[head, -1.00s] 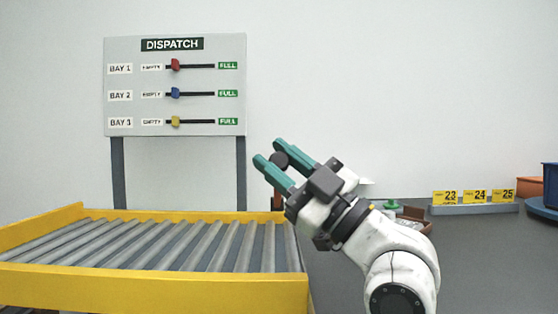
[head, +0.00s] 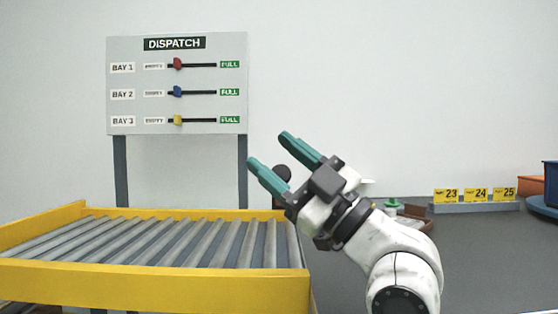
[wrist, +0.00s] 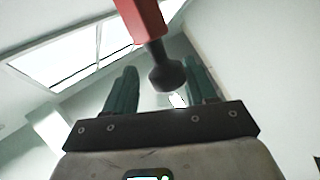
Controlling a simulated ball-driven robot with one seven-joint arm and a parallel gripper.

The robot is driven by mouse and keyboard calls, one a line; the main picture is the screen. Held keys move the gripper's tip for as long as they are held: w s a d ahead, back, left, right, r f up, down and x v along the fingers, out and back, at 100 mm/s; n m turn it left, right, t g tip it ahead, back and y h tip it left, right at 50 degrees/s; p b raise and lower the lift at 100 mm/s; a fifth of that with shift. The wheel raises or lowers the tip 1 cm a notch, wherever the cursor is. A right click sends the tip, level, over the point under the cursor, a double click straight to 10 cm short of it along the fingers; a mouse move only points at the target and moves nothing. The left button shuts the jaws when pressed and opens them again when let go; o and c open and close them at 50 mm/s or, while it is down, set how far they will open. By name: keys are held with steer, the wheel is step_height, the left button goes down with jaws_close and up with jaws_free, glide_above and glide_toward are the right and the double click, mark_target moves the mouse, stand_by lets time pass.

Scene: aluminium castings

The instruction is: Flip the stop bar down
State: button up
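The stop bar shows in the wrist view as a red bar (wrist: 143,18) with a dark round knob (wrist: 167,76) at its end. In the head view the dark knob (head: 282,172) shows between my gripper's two teal fingers, and most of the bar is hidden behind the gripper. My gripper (head: 269,149) is open, pointing up and left. In the wrist view the knob appears in the gap between the fingers, touching neither that I can see. The bar seems to stand up at the conveyor's right end.
A roller conveyor with a yellow frame (head: 160,287) fills the lower left. Behind it stands a dispatch board (head: 177,83) with three sliders. At right on the grey table are a rack with yellow number tags (head: 475,207) and a blue bin (head: 551,185).

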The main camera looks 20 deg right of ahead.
steer(key=shift+w+d+f, duration=0.1)
steer(key=shift+w+d, duration=0.05)
steer(key=shift+d, duration=0.05)
steer(key=shift+d+f, duration=0.1)
steer(key=shift+f, duration=0.05)
steer(key=b+v, duration=0.5)
steer(key=v, duration=0.2)
steer(key=shift+s, duration=0.2)
stand_by(0.7)
